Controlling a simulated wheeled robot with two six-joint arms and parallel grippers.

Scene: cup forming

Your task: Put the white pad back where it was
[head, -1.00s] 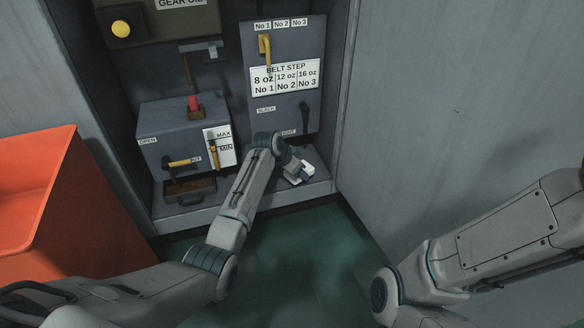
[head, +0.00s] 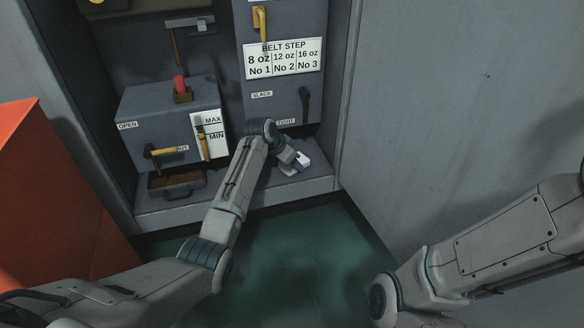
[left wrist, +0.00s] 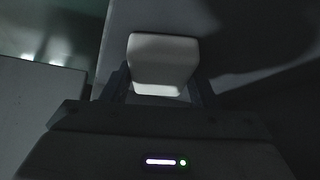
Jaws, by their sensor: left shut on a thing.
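The white pad (left wrist: 163,62) is a small pale block with rounded edges, held between the two dark fingers of my left gripper (left wrist: 160,90) in the left wrist view. My left gripper is shut on it. In the head view the left gripper (head: 293,164) is at the foot of the belt step panel, over the right part of the grey ledge (head: 240,194). The pad (head: 303,159) shows there as a small white patch. I cannot tell whether it touches the ledge. My right arm is at the right, with its gripper out of view.
The grey belt step panel (head: 276,104) has a yellow handle (head: 259,22) and a dark lever (head: 304,104). A grey box (head: 160,115) with a red-topped knob, yellow levers and a small tray (head: 178,190) is at left. An orange bin (head: 50,200) stands far left. Green floor lies in front.

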